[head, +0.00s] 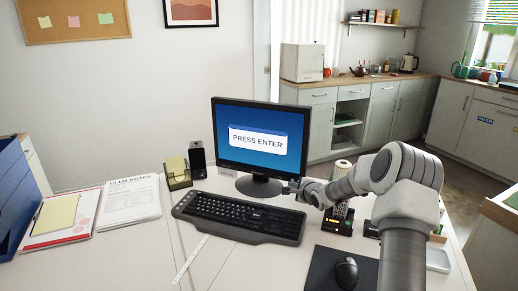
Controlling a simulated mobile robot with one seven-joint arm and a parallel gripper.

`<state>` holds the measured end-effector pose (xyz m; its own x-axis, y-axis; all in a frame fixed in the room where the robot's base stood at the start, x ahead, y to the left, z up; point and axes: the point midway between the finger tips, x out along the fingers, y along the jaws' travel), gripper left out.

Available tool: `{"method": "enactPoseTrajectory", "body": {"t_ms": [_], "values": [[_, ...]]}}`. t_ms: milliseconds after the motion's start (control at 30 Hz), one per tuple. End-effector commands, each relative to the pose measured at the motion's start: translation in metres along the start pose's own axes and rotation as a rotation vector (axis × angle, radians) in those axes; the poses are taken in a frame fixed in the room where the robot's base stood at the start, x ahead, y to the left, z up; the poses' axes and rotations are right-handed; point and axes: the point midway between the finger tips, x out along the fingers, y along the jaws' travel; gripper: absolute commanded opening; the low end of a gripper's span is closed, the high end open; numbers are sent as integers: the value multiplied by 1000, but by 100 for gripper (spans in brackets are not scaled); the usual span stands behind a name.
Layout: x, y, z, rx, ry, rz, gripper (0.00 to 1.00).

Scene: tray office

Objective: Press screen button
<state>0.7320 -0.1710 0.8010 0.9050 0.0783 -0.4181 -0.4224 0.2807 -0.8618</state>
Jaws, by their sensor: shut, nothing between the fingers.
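The monitor (225,118) stands on the desk, and its blue screen shows a white box reading "PRESS ENTER" (256,141). The black keyboard (215,232) lies in front of it. My gripper (288,188) comes in from the right and is shut and empty. Its tips are near the monitor's stand (259,186), behind the keyboard's right back end. I cannot tell from this view how high the tips are or whether they touch anything. My arm hides part of the desk to the right.
A mouse (346,271) sits on a dark mat (318,268) at front right. A phone-like device (337,224) stands under my arm. A small dark speaker (197,157), a note holder (178,173), papers (128,203) and a blue tray (20,200) are at left.

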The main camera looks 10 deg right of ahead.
Motion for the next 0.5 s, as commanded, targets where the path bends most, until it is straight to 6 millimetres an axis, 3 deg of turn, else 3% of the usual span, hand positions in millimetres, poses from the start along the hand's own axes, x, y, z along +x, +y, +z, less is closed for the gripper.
{"method": "enactPoseTrajectory", "body": {"t_ms": [267, 500], "values": [[-1, 1, 1, 0, 0, 0, 0], [-16, 14, 12, -1, -1, 1, 0]]}}
